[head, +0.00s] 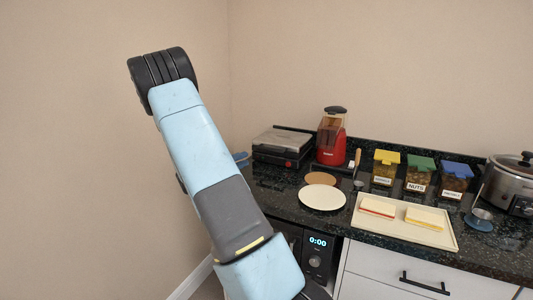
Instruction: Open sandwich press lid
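The sandwich press (283,146) stands at the back left of the dark counter in the head view. It has a grey metal lid on a black base with a small red mark on its front. Its lid looks down, lying flat on the base. My light blue arm rises in front and to the left of the counter, and its upper part ends at a black joint well left of the press. My gripper is not in view.
A red appliance (332,137) stands right of the press. A cream plate (322,197), brown disc (321,178) and tray with two sandwiches (436,237) lie in front. Lidded jars (419,174) and a slow cooker (512,184) stand to the right.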

